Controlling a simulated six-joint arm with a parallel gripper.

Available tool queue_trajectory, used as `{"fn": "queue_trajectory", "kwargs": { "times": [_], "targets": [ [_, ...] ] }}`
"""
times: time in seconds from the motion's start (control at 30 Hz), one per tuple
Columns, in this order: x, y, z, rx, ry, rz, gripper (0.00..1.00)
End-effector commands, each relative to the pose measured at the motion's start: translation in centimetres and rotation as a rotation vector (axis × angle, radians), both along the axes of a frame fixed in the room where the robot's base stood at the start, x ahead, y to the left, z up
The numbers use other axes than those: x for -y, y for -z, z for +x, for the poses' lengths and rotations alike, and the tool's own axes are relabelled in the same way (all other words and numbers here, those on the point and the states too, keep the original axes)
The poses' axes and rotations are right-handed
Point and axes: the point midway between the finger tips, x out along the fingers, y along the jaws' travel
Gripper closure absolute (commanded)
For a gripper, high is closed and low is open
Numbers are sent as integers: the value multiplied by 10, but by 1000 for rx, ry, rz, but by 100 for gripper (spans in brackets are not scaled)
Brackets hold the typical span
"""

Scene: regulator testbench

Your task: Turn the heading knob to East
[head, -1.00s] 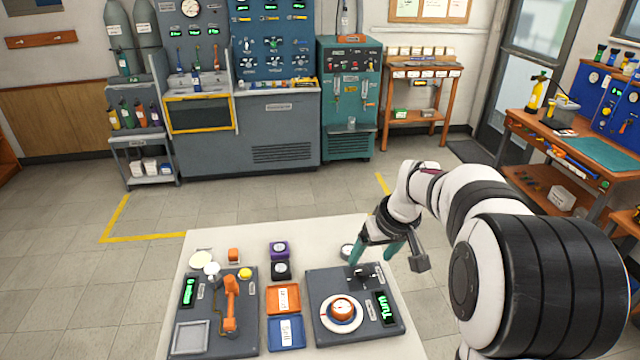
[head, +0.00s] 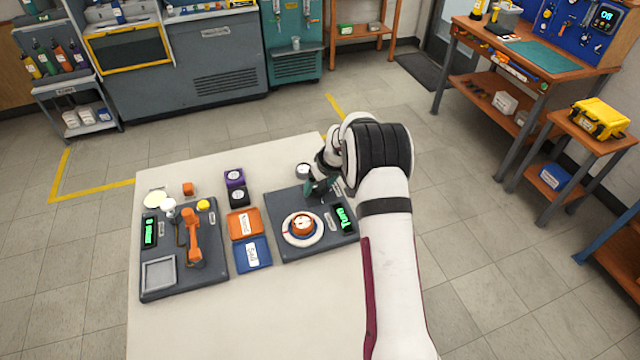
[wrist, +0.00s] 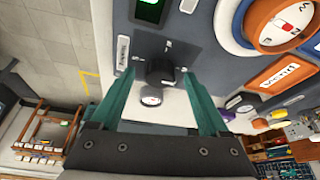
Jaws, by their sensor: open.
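The heading knob (wrist: 160,70) is black and sits on a grey panel (head: 291,250), beside a small "Heading" label (wrist: 122,52). Small marks surround the knob, too small to read. My gripper (wrist: 158,76) has teal fingers, spread apart on either side of the knob in the wrist view. I cannot tell whether either finger touches it. In the head view my gripper (head: 320,187) is low over the panel's far edge, and my arm hides much of it and the knob. A compass dial with an orange rim (wrist: 248,14) is on the same panel, also seen in the head view (head: 302,224).
A green-lit "Turn" display (head: 345,216) is beside the dial. A small round gauge (head: 303,171) stands just beyond the panel. Orange (head: 243,222) and blue (head: 252,254) trays and a second panel (head: 184,270) lie to the left. The table's (head: 200,330) near part is clear.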

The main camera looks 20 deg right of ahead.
Motion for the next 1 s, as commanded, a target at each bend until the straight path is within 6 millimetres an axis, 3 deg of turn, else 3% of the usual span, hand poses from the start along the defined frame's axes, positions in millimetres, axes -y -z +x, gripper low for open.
{"fn": "queue_trajectory", "kwargs": {
  "times": [0.17,0.2,0.63,1.0],
  "targets": [
    [0,0,0,0,0,0,21],
    [0,0,0,0,0,0,25],
    [0,0,0,-1,0,1,100],
    [-1,0,-1,-2,62,1,100]
  ]
}}
